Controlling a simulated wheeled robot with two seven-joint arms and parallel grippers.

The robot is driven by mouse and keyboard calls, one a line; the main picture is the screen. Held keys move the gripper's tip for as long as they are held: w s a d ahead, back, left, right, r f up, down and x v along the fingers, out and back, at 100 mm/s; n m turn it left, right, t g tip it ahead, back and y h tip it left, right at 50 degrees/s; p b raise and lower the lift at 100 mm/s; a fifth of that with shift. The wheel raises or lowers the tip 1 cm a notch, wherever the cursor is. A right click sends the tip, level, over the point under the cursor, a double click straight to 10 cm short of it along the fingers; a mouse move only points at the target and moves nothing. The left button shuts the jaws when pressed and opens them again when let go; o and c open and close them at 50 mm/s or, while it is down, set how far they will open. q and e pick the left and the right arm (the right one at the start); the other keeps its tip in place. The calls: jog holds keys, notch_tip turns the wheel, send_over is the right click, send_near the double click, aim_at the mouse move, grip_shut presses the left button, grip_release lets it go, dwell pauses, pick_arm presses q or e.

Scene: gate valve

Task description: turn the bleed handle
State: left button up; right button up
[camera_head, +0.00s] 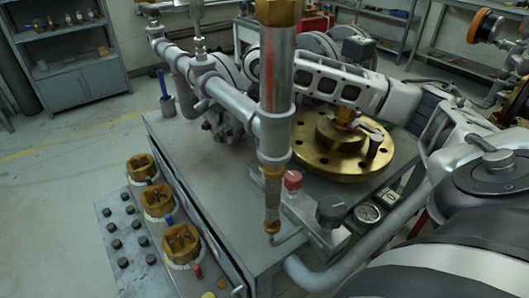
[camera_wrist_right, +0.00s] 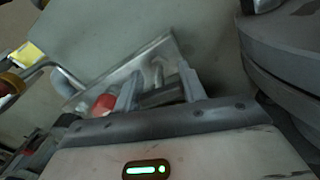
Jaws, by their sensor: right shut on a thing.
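In the right wrist view my right gripper (camera_wrist_right: 160,84) is shut on a short grey bar (camera_wrist_right: 160,97), which looks like the bleed handle. The bar lies between the two fingers, and a pale metal plate (camera_wrist_right: 125,70) is just beyond it. A red cap (camera_wrist_right: 105,103) sits beside the left finger. In the head view my right arm (camera_head: 320,80) reaches in from the right, behind a thick vertical pipe (camera_head: 276,90). I cannot pick out its fingers there, and the grip is hidden. My left gripper is not in view.
A brass flange (camera_head: 310,160) lies on the grey bench (camera_head: 230,200). A red knob (camera_head: 293,181), a black knob (camera_head: 331,210) and a gauge (camera_head: 368,212) are in front. Brass valves (camera_head: 158,200) stand at the left. A large grey round body (camera_wrist_right: 285,60) is close right of my right gripper.

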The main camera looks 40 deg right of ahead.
jog(key=shift+n, duration=0.3)
jog(key=o, duration=1)
